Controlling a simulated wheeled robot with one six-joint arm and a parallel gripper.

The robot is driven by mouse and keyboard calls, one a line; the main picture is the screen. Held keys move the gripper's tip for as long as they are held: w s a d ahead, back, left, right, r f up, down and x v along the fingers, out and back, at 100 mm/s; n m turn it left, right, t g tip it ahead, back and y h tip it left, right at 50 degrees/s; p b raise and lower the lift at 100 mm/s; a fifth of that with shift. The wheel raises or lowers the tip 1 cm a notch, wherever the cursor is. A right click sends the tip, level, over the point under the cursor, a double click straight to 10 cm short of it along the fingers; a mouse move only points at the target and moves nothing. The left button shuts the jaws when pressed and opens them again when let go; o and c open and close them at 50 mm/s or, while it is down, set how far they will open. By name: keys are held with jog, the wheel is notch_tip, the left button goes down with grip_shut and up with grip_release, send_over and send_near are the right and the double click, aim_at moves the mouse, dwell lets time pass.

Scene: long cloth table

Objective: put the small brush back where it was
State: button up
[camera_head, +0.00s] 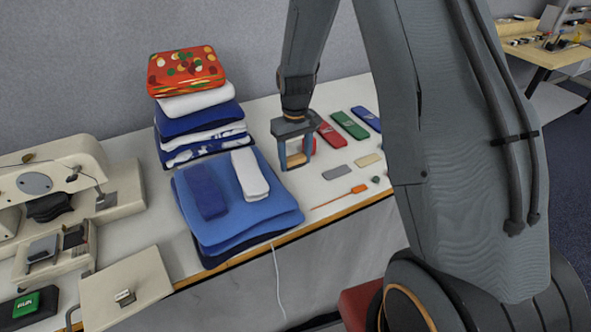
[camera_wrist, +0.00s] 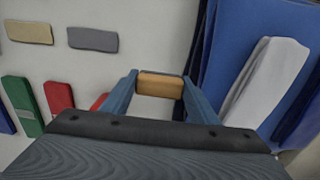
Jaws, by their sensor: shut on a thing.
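My gripper (camera_head: 297,160) is shut on a small orange-tan, wood-coloured block, which I take to be the small brush (camera_head: 296,159). In the wrist view the brush (camera_wrist: 160,86) sits crosswise between the two blue-grey fingers of my gripper (camera_wrist: 160,92). No bristles show. In the head view my gripper points down over the white table (camera_head: 330,188), just right of the folded blue cloths (camera_head: 276,208). I cannot tell whether the brush touches the table.
Right of my gripper lie red (camera_head: 328,135), green (camera_head: 349,125) and blue (camera_head: 367,118) cases, a grey block (camera_head: 334,172), a tan block (camera_head: 368,160) and an orange-tipped stick (camera_head: 358,189). A folded white cloth (camera_wrist: 266,80) lies close by. A sewing machine (camera_head: 60,175) stands left.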

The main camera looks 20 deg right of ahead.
aim_at(295, 179)
jog(key=shift+f+p, duration=0.7)
jog(key=shift+f, duration=1.8)
jog(key=shift+f, duration=0.2)
jog(key=o, duration=0.9)
jog(key=shift+o, duration=0.2)
jog(key=shift+r, duration=0.1)
